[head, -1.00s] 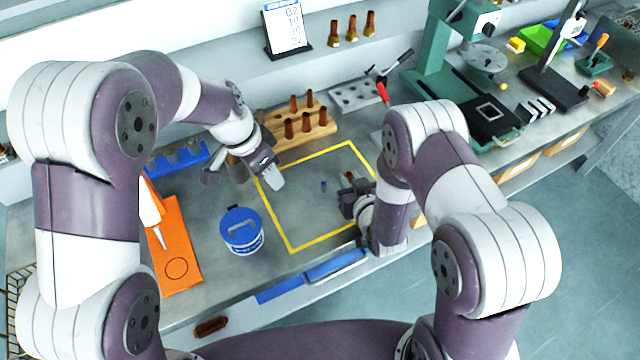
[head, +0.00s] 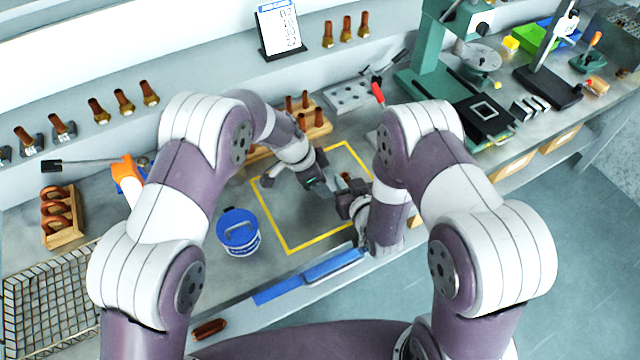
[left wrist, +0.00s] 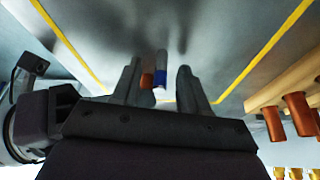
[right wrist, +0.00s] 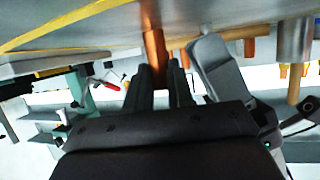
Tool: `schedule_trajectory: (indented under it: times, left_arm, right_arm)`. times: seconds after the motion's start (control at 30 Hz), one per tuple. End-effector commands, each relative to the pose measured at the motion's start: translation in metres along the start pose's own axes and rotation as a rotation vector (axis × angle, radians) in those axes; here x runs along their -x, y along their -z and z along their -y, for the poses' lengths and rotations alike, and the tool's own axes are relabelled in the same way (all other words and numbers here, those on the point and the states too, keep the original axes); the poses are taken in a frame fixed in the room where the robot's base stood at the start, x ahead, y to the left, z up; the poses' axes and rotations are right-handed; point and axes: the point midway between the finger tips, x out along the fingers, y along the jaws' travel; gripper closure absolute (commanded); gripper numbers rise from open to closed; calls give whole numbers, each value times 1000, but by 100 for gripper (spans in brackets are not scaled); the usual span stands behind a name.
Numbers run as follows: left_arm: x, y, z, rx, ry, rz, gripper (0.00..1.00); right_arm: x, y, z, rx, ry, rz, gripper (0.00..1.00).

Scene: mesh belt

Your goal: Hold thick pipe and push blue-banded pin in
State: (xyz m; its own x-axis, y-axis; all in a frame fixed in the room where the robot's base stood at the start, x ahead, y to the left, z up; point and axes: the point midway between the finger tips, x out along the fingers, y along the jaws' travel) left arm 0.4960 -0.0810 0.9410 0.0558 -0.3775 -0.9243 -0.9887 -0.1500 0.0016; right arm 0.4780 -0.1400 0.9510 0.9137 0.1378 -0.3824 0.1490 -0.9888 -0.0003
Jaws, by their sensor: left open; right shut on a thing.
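The thick copper pipe (right wrist: 155,45) is between the closed fingers of my right gripper (right wrist: 160,80), inside the yellow outline. It also shows in the left wrist view (left wrist: 147,78). The blue-banded pin (left wrist: 160,72), silver with a blue band, appears between the fingers of my left gripper (left wrist: 158,80), right beside the pipe in that view. The left fingers are open, with gaps at both sides. In the head view my left gripper (head: 332,184) is close to my right gripper (head: 350,192). There the pin is hidden. I cannot tell whether pin and pipe touch.
A yellow outline (head: 283,226) marks the work area. A green press (head: 432,55) stands at the right.

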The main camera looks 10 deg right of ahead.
Motion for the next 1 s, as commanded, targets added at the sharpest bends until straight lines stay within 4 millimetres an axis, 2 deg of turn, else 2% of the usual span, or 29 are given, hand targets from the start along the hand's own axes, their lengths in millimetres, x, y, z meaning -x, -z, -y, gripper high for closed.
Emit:
schedule_trajectory:
  times: [0.13, 0.17, 0.2, 0.3, 0.57, 0.67, 1.0]
  left_arm:
    - [0, 0, 0, 0, 1, -1, 56]
    - [0, 0, 0, 0, 1, -1, 59]
    - [0, 0, 0, 0, 1, -1, 72]
    - [0, 0, 0, 0, 1, -1, 100]
    - [1, 0, 0, 1, 2, -1, 100]
    - [8, 4, 1, 1, 4, -3, 100]
    - [79, 33, 1, 0, 5, -3, 100]
  right_arm:
    - [0, -1, 0, 0, 0, 2, 100]
    - [0, -1, 0, 0, 0, 2, 100]
    - [0, -1, 0, 0, 0, 2, 100]
    - [0, -1, 0, 0, 0, 2, 100]
    - [0, -1, 0, 0, 0, 2, 100]
    - [0, -1, 0, 0, 0, 2, 100]
    - [0, -1, 0, 0, 0, 2, 100]
